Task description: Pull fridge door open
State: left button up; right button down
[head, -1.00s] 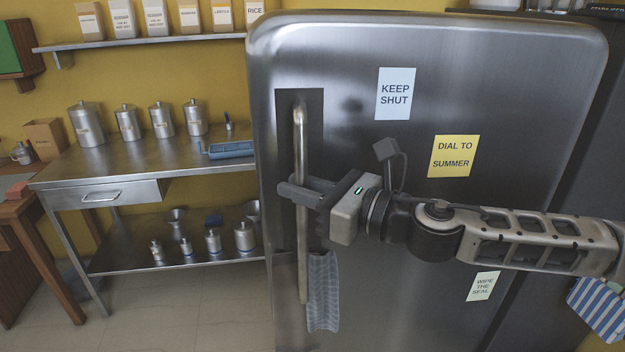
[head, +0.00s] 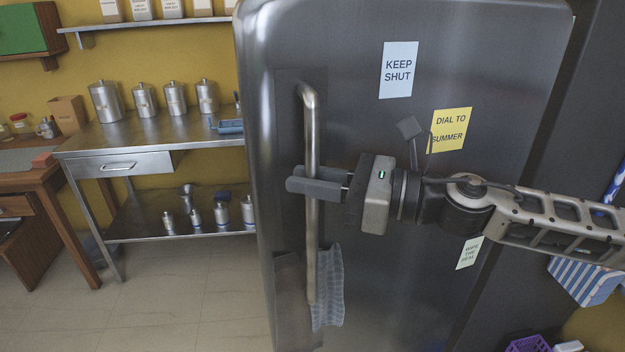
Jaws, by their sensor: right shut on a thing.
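The steel fridge door (head: 400,140) fills the middle of the head view, with a "KEEP SHUT" note and a yellow note on it. Its long vertical handle (head: 311,130) is on the door's left side. My right gripper (head: 308,186) reaches in from the right and is shut on the handle around its middle. A grey cloth (head: 328,290) hangs by the handle's lower end. I cannot make out a gap at the door's edge. My left gripper is not in view.
A steel table (head: 150,138) with several canisters (head: 176,99) stands to the left of the fridge. A wooden desk (head: 40,180) is at far left. A striped cloth (head: 583,283) and a purple basket (head: 527,345) are at lower right. The floor (head: 170,310) at lower left is clear.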

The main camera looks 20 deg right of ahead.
jog(key=shift+r, duration=0.1)
jog(key=c, duration=1.7)
grip_release()
